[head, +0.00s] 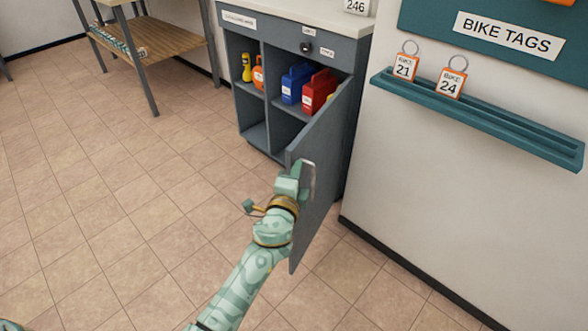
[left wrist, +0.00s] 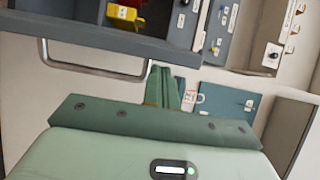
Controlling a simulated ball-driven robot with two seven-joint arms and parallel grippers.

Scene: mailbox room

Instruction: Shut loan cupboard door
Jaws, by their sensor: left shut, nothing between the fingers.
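The grey loan cupboard (head: 258,132) stands against the wall with its door (head: 318,203) swung open from the right side. A metal bar handle (head: 309,180) is on the door near its free edge; what looks like the same bar (left wrist: 95,70) shows in the left wrist view. My left gripper (head: 299,176) is at the handle, in front of the door's upper free edge. Its fingers (left wrist: 163,88) are shut and empty, close to the right end of the bar. I cannot tell whether they touch it. My right gripper is not in view.
Inside the cupboard are a blue case (head: 294,84), a red case (head: 318,92), and yellow and orange items. A teal tag rail (head: 480,117) is on the wall to the right. A wooden shelf table (head: 160,45) stands at back left. The tiled floor left is clear.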

